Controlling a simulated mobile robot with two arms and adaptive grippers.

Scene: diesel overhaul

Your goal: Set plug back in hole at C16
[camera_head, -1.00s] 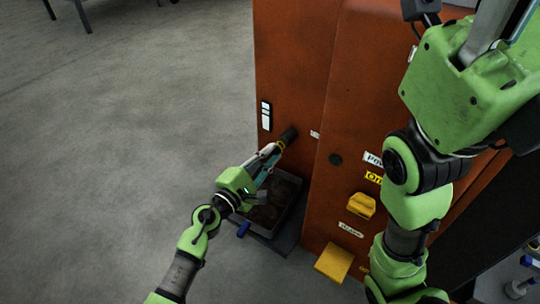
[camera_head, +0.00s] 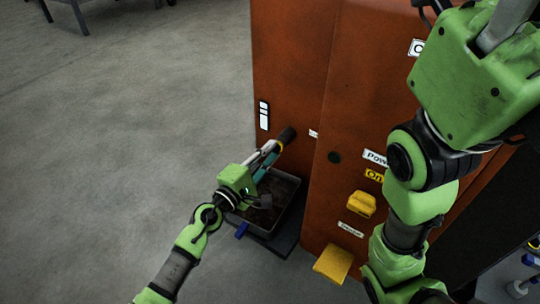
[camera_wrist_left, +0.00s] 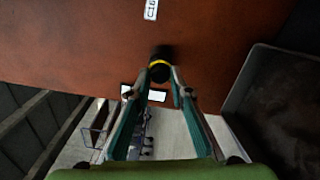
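The plug (camera_head: 288,135) is a black cylinder with a yellow ring, standing out from the side of the orange cabinet (camera_head: 290,60). It also shows in the left wrist view (camera_wrist_left: 160,66), square to the orange wall. Its inner end and the hole are hidden, so I cannot tell how deep it sits. My left gripper (camera_head: 277,146) has its two fingertips on either side of the plug at the yellow ring and appears shut on it. A small white label (camera_head: 313,133) is beside the plug, too small to read surely. My right arm crosses the right side; its gripper is out of view.
A grey bin (camera_head: 290,211) with dark contents stands on the floor below my left gripper. A dark round spot (camera_head: 334,157), a yellow box (camera_head: 361,205) and a yellow block (camera_head: 333,263) are on the cabinet.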

